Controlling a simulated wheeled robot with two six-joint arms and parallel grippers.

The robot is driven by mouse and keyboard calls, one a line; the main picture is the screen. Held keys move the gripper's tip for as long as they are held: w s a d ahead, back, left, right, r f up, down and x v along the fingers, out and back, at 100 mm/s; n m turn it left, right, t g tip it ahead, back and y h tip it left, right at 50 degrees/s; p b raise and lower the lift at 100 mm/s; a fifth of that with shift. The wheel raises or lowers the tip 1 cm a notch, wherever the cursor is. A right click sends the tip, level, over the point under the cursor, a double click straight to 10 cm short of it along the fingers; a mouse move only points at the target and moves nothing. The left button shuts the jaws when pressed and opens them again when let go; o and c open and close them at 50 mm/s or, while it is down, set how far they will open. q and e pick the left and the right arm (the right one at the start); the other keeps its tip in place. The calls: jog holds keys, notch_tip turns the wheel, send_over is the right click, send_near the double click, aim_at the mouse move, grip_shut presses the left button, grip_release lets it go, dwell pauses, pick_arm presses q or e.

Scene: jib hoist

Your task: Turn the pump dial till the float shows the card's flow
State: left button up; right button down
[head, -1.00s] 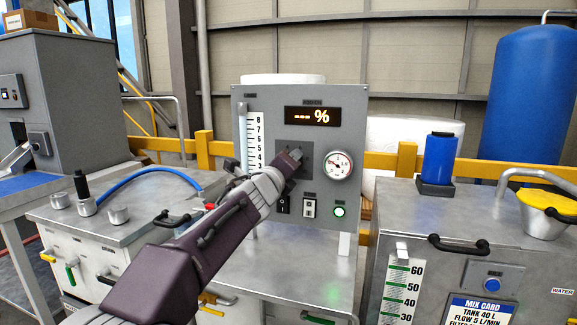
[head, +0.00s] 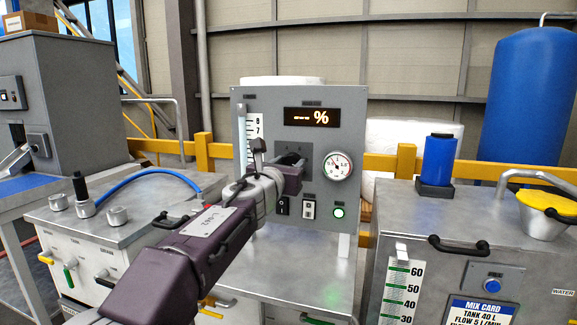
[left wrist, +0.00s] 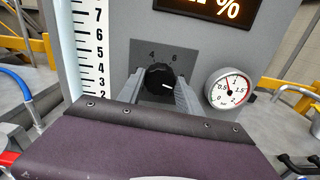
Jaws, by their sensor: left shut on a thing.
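The pump dial is a black knob (left wrist: 159,78) on a dark plate with the figures 4 and 6, in the left wrist view. My left gripper (head: 278,158) is at the dial, and its two fingers stand on either side of the knob, shut on it. In the head view the gripper hides most of the dial. The flow scale (head: 254,128) stands left of it, also in the left wrist view (left wrist: 90,45); I cannot make out the float. The mix card (head: 480,312) at lower right reads tank 40 L, flow 5 L/min. My right gripper is not in view.
A display (head: 312,117) shows dashes and a percent sign. A steel tank (head: 440,225) with a level scale stands at right.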

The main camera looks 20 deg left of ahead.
pick_arm(q)
jog(key=m, duration=0.5)
jog(key=shift+m, duration=0.3)
dwell(0.4)
jog(key=o, duration=1.4)
jog(key=s, duration=0.9)
jog(key=shift+a, duration=0.1)
